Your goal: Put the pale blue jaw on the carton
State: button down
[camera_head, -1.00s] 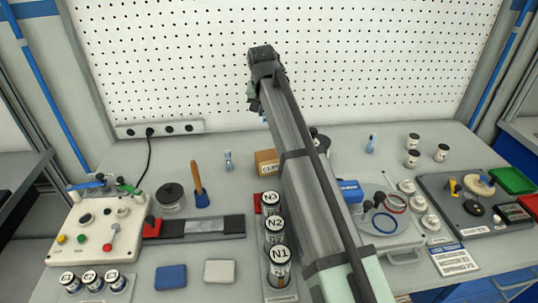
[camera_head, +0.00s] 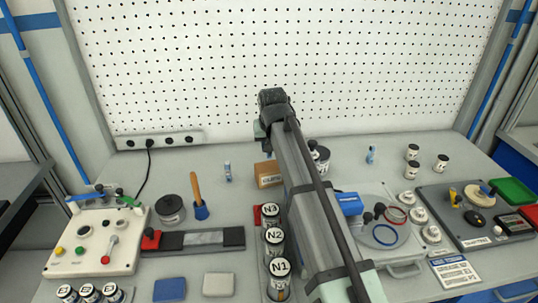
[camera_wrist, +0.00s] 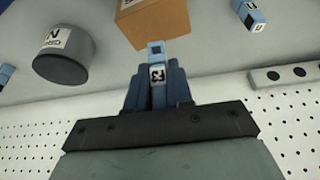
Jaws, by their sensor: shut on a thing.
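My gripper (camera_wrist: 157,82) is shut on a small pale blue jaw (camera_wrist: 155,50) with a white, dark-marked label, seen in the wrist view. The brown carton (camera_wrist: 155,22) lies just beyond the held jaw there; I cannot tell whether they touch. In the head view the carton (camera_head: 267,174) stands on the bench, partly behind my arm, and my gripper's fingers are hidden. Two other pale blue pieces stand apart: one left of the carton (camera_head: 228,171) and one to the right (camera_head: 371,155). They also show at the edges of the wrist view.
A dark grey labelled canister (camera_wrist: 65,55) stands near the carton. Canisters N3, N2 and N1 (camera_head: 278,278) stand in a row in front of it. A wooden-handled tool (camera_head: 197,195) is to the left. A perforated wall panel (camera_head: 300,60) and power strip (camera_head: 160,141) are behind.

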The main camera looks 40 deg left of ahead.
jog(key=shift+f, duration=1.85)
jog(key=shift+f, duration=0.15)
jog(key=c, duration=1)
grip_release()
jog(key=v, duration=1.2)
